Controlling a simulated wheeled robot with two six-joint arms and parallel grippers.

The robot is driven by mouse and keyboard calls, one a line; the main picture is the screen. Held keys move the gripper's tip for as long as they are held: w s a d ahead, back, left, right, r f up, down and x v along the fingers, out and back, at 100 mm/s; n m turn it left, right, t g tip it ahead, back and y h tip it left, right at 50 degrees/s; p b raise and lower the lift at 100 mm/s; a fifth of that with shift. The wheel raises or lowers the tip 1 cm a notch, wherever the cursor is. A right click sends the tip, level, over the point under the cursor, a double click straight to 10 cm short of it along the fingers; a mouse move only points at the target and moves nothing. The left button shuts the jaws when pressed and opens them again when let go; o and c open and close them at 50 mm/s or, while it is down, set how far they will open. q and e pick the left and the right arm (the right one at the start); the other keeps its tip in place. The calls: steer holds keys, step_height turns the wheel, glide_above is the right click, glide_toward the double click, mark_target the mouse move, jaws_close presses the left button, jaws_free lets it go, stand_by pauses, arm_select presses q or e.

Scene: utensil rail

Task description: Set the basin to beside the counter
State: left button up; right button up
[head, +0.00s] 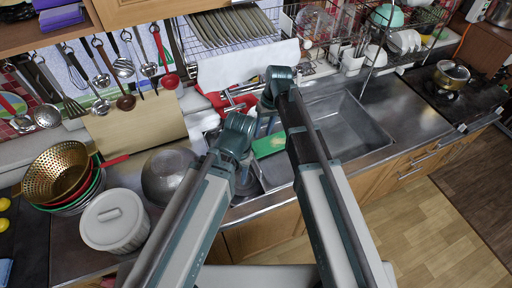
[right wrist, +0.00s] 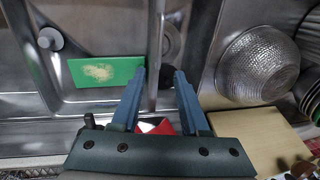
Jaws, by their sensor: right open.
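The basin seems to be the hammered metal bowl (head: 168,176), standing on the counter (head: 225,212) left of the sink in the head view. It also shows at the upper right of the right wrist view (right wrist: 258,64). My right gripper (head: 264,128) is over the sink side, apart from the bowl; in the right wrist view its fingers (right wrist: 158,75) are spread with nothing held between them. My left arm crosses the middle of the head view; its gripper cannot be made out.
A green board or sponge (head: 269,145) lies at the sink (head: 350,128). A white lidded pot (head: 114,222) and stacked colanders (head: 62,172) stand left of the bowl. Utensils hang from a rail behind; a dish rack (head: 350,35) is at the back. Floor (head: 440,225) is clear at right.

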steer(key=shift+f, duration=0.15)
steer(key=f+b, duration=0.4)
steer(key=a+f+b, duration=0.1)
steer(key=f+b, duration=0.4)
steer(key=s+a+f+b, duration=0.1)
steer(key=f+b, duration=0.3)
steer(key=shift+a+f+b, duration=0.2)
steer(key=shift+a+b, duration=0.05)
steer(key=shift+b, duration=0.05)
steer(key=shift+r, duration=0.1)
jaws_close()
stand_by(1.0)
